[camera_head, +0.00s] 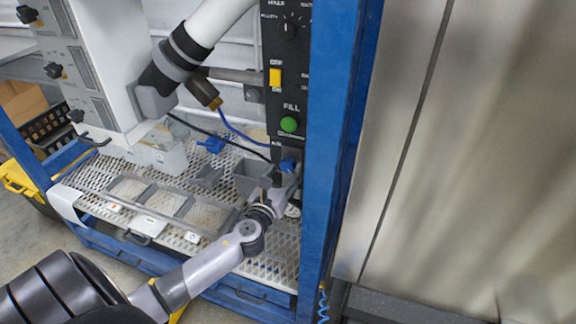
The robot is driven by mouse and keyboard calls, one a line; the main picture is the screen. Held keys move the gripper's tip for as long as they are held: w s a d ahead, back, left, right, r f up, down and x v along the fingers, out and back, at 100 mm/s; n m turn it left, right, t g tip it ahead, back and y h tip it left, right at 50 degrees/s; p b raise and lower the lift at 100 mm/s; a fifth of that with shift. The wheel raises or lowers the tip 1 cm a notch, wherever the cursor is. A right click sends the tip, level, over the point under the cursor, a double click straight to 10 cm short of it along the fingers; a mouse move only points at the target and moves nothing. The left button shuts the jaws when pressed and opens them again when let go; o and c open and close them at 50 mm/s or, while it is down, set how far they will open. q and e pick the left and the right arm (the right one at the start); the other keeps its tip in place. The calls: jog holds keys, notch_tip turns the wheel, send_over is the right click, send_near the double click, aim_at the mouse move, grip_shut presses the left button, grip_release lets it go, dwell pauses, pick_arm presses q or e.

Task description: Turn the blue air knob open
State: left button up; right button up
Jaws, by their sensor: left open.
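The blue air knob (288,164) shows as a small blue part low on the black control panel, just below the green button and close to the blue frame post. My left gripper (282,180) reaches up to it from below, with its jaws open. The fingers cover part of the knob's lower side. I cannot tell whether they touch it or stand just short of it. My right gripper is not in view.
The black control panel (285,80) carries a yellow switch (275,77) and a green button (289,124). The blue frame post (335,150) stands close on the right. Below, a perforated deck (270,265) holds grey trays (160,197) and a grey cup (250,178).

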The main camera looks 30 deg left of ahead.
pick_arm(q)
jog(key=shift+x, duration=1.5)
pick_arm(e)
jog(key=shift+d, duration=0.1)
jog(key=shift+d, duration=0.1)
pick_arm(q)
jog(key=c, duration=1.2)
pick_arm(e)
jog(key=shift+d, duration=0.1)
